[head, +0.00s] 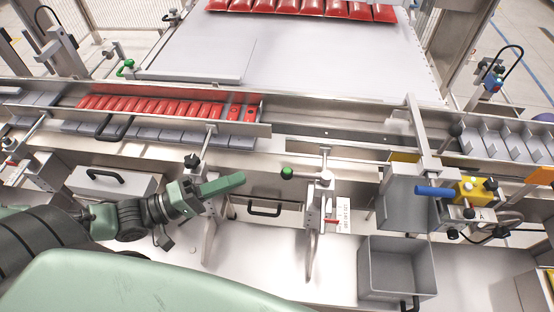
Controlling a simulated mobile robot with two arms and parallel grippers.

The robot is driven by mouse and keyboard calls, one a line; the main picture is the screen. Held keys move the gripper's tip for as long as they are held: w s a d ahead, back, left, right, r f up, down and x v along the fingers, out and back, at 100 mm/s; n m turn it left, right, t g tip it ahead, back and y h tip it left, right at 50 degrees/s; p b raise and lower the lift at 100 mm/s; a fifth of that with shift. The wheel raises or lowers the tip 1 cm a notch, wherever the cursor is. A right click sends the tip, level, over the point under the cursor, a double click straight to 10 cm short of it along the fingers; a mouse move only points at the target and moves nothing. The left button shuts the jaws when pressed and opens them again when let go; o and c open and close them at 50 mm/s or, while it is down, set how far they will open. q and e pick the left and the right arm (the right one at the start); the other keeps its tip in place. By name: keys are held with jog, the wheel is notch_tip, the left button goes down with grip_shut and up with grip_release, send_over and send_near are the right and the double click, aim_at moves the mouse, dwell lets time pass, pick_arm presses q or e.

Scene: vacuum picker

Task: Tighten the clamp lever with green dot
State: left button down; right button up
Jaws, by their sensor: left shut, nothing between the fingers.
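A lever with a round green knob (288,173) sticks out to the left of a metal clamp (322,187) in the middle of the head view. The clamp stands on an upright bracket in front of the conveyor rail. A smaller green-ended handle (125,67) shows at the far left, behind the rail. My left gripper (238,179) comes in from the left with its green fingers shut and empty. Its tips point right, toward the green knob, with a gap between them in the picture. Its fingers partly cover another bracket with a black knob (192,161). My right gripper is not in view.
A metal channel (330,133) with red packs (165,107) at its left runs across. A blue handle (434,191) and a yellow block (474,189) stand to the right. An open grey bin (366,262) and a drawer handle (265,209) lie below.

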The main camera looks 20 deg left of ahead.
aim_at(305, 175)
pick_arm(q)
jog(key=x, duration=1)
jog(key=shift+p, duration=0.45)
jog(key=shift+d, duration=0.1)
